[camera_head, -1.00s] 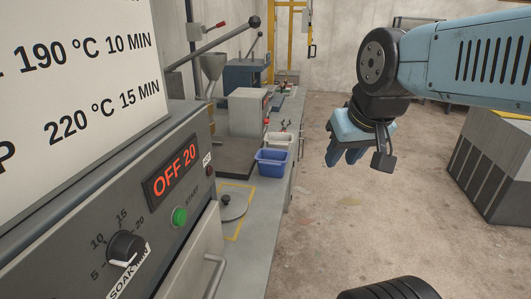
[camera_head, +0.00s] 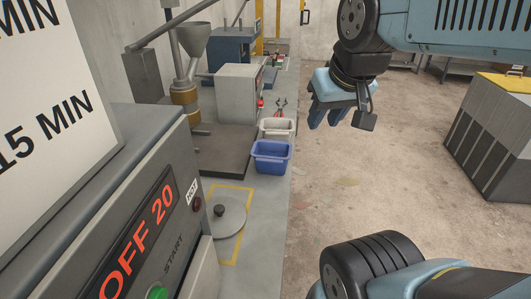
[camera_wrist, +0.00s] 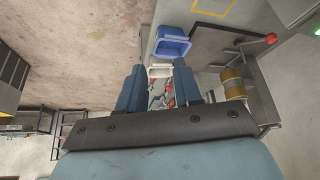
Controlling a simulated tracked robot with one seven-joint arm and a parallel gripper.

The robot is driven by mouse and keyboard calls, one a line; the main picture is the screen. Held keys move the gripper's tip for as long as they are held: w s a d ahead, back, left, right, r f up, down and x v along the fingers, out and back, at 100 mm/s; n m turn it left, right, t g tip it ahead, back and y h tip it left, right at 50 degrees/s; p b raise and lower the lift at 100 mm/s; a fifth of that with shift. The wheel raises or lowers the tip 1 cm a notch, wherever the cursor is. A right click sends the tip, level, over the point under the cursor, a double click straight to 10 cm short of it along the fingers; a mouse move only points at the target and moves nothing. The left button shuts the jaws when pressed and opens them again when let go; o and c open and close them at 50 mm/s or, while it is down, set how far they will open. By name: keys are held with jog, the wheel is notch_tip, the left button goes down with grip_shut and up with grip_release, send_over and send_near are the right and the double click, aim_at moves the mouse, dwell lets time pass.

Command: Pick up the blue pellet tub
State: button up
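The blue pellet tub (camera_head: 271,157) sits on the grey bench near its right edge, in front of a white tub (camera_head: 277,129). It is open-topped and looks upright. In the wrist view the blue tub (camera_wrist: 172,42) lies beyond my fingers, with the white tub (camera_wrist: 160,71) nearer. My gripper (camera_head: 326,118) hangs over the floor to the right of the bench, apart from the blue tub. In the wrist view my gripper (camera_wrist: 157,78) shows its two fingers spread with nothing held between them.
A grey oven with a red "OFF 20" display (camera_head: 139,241) stands at the near left. A round lid with a knob (camera_head: 222,216) lies inside a yellow outline on the bench. Machines line the bench's back side.

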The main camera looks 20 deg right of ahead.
aim_at(272, 159)
jog(key=shift+w, duration=0.15)
jog(key=w+d+f+m+g+y, duration=0.1)
jog(key=w+d+f+m+g, duration=0.15)
jog(key=w+f, duration=0.8)
jog(key=w+d+f+m+g, duration=0.25)
jog(key=w+f, duration=0.45)
jog(key=w, duration=0.7)
jog(key=f, duration=0.4)
jog(key=a+f, duration=0.1)
jog(key=f, duration=0.4)
jog(key=w+a+f, duration=0.1)
jog(key=f, duration=0.3)
jog(key=shift+a+f, duration=0.2)
grip_shut()
